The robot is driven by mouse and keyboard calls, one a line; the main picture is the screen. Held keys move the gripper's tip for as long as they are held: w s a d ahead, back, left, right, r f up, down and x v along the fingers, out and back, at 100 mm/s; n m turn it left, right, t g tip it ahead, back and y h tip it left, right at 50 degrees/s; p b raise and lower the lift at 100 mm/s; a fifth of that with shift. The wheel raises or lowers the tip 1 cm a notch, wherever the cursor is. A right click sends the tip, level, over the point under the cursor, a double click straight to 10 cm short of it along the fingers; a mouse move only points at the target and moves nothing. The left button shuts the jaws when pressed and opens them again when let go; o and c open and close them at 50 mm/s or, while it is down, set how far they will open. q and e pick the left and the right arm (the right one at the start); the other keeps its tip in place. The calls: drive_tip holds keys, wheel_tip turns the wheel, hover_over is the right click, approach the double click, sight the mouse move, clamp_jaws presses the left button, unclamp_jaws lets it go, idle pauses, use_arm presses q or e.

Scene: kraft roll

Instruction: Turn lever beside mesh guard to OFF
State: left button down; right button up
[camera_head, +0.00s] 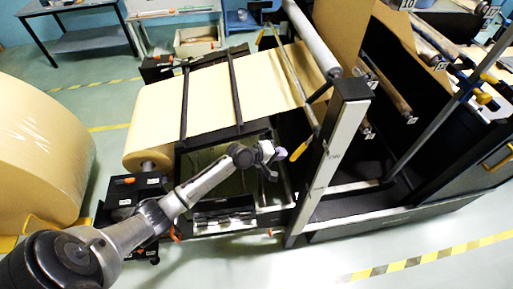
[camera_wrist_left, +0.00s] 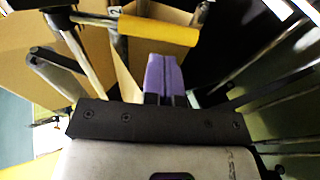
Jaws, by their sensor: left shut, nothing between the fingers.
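A lever with a yellow handle (camera_head: 299,150) sits beside the black and silver post, right of a dark-framed panel (camera_head: 215,160) that looks like the guard; its mesh is too small to make out. My left gripper (camera_head: 280,153) is just left of the yellow handle. In the left wrist view, its purple fingers (camera_wrist_left: 164,73) are shut together and empty. I cannot read any ON or OFF marking. My right gripper is not in view.
The post (camera_head: 333,150) stands close to the right of my left gripper. A kraft paper web (camera_head: 205,95) runs behind it under dark bars. A large kraft roll (camera_head: 40,150) stands at the left. Open floor (camera_head: 370,240) with striped tape lies in front.

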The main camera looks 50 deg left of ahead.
use_arm(q)
drive_tip(key=v, duration=0.9)
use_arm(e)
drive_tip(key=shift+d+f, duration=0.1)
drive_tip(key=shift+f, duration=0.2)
use_arm(q)
drive_tip(key=shift+r, duration=0.1)
